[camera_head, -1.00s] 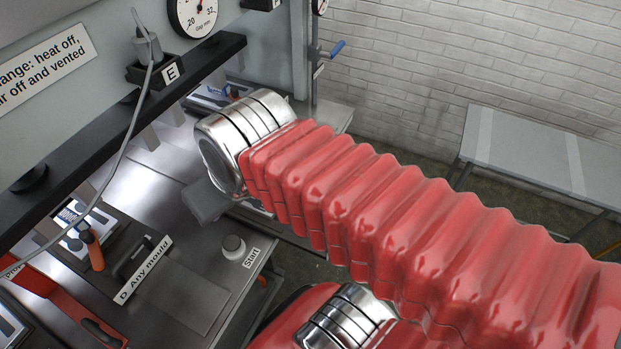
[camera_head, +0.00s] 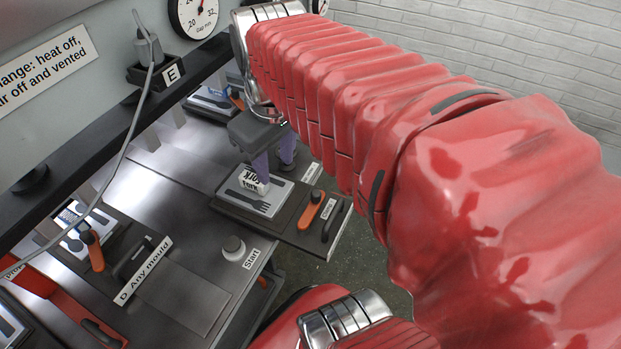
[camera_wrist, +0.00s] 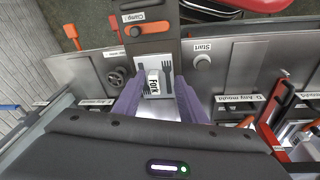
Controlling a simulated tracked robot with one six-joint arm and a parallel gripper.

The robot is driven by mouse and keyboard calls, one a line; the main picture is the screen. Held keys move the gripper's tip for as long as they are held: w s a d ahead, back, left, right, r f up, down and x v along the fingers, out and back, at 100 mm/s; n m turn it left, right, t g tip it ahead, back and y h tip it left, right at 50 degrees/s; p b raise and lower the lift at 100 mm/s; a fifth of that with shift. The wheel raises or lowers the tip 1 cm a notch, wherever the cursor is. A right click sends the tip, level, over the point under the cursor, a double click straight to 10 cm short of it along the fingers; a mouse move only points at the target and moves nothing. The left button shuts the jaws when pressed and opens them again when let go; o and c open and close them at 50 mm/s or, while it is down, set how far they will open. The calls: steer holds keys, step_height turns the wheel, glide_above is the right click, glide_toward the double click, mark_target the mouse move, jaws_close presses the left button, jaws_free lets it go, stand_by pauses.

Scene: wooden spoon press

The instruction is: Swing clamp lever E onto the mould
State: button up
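The fork mould, a pale plate with a fork-shaped recess (camera_head: 245,201), lies on a dark sliding tray (camera_head: 292,232). A white block marked "Fork" (camera_head: 256,184) stands on it and also shows in the wrist view (camera_wrist: 153,82). An orange lever (camera_head: 311,209) with a white label sits on the tray's front part, beside the mould. In the wrist view this lever (camera_wrist: 146,28) lies near a label reading "Clamp"; its letter is too small to read surely. My gripper (camera_head: 273,180) points down over the mould, its purple fingers apart on either side of the block. It is open and not on the lever.
A black handle (camera_head: 333,220) is on the tray's front edge. A Start button (camera_head: 233,247) stands on the bench at left. Another orange lever (camera_head: 93,250) is by the "D Any mould" label. A cable (camera_head: 119,160) hangs from a plug on the back rail near an "E" sign.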

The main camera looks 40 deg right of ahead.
steer(key=g, duration=0.2)
glide_above(316, 192)
steer(key=shift+r+n+y, duration=0.3)
steer(key=shift+r+y, duration=0.1)
steer(key=shift+r, duration=0.05)
steer(key=shift+f, duration=0.15)
step_height(316, 192, down, 14)
steer(key=shift+r, duration=0.2)
steer(key=shift+c, duration=0.3)
jaws_close()
stand_by(0.4)
